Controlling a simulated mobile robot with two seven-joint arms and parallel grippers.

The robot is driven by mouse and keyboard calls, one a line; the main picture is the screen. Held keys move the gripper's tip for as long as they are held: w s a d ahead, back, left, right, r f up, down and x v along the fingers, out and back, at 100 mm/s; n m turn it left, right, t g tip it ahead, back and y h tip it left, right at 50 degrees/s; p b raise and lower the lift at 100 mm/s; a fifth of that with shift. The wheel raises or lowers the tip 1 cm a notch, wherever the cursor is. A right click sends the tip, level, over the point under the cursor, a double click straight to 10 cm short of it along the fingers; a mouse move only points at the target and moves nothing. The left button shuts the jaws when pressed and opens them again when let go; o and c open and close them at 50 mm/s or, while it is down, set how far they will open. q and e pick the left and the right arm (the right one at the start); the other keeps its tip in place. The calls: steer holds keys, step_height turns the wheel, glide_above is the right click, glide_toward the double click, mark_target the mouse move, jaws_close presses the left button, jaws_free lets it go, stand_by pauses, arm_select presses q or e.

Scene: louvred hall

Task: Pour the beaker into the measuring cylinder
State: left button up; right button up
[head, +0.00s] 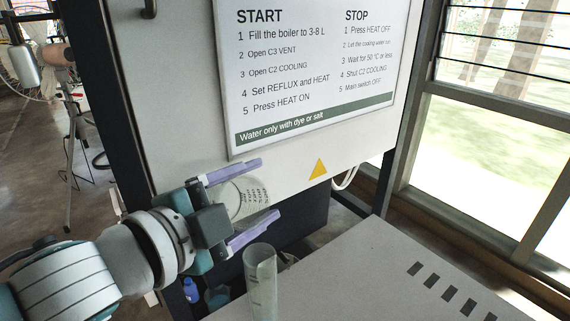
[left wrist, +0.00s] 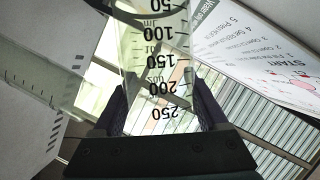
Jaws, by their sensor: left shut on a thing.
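The clear beaker (head: 241,199) with dark graduations is between the fingers of my left gripper (head: 265,189), which is shut on it. It is tilted, off the table and in front of the white panel. In the left wrist view the beaker (left wrist: 155,50) fills the upper middle, its numbers upside down, between the fingers of the left gripper (left wrist: 160,105). The clear measuring cylinder (head: 261,282) stands upright at the table's left edge, below and slightly right of the beaker. A clear graduated wall, likely the cylinder (left wrist: 35,75), shows at left. I cannot make out liquid. My right gripper is out of view.
The pale table (head: 350,270) has free room right of the cylinder, with several dark slots (head: 450,293) at its right. The instruction sign (head: 320,70) and white panel stand close behind the beaker. A blue bottle (head: 191,291) is low at left.

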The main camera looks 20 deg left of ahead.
mark_target(239, 181)
arm_select(q)
steer(key=w+a+r+n+p, duration=0.1)
steer(key=p, duration=0.2)
steer(key=w+a+r+n+g+p, duration=0.1)
steer(key=a+r+n+p, duration=0.1)
steer(key=p, duration=0.1)
steer(key=shift+w+g+h, duration=0.2)
steer(key=shift+g+h, duration=0.1)
steer(key=shift+h, duration=0.1)
steer(key=shift+w+a+r+n+p, duration=0.1)
steer(key=shift+w+a+n+p, duration=0.25)
steer(key=shift+a+n, duration=0.15)
steer(key=shift+g, duration=0.3)
steer(key=shift+h, duration=0.3)
